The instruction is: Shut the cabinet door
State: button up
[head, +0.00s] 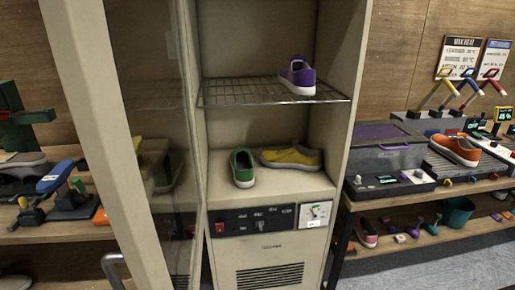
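The cabinet (343,100) is tall and beige and stands in the middle of the head view. Its door (95,120), a beige frame with a dark glass pane (150,110), stands open and swung out toward me on the left. A grey curved handle (112,268) shows at the lower left beside the door frame. Inside, a purple sneaker (298,77) sits on the wire rack (250,92). A green shoe (242,168) and a yellow sneaker (292,158) stand on the floor below. My gripper is not in view.
A control panel (262,219) with a red switch and a dial is below the compartment. At right, a bench (470,185) holds an orange sneaker (455,149) and machines. At left, a shelf (60,215) holds shoes and stands. Bare grey floor (440,268) shows at lower right.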

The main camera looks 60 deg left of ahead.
aim_at(77, 31)
jog(key=k, duration=0.9)
jog(key=u, duration=2.1)
jog(key=i, duration=0.5)
jog(key=z, duration=0.05)
jog(key=k, duration=0.5)
jog(key=u, duration=1.15)
jog(key=i, duration=0.35)
jog(key=z, duration=0.55)
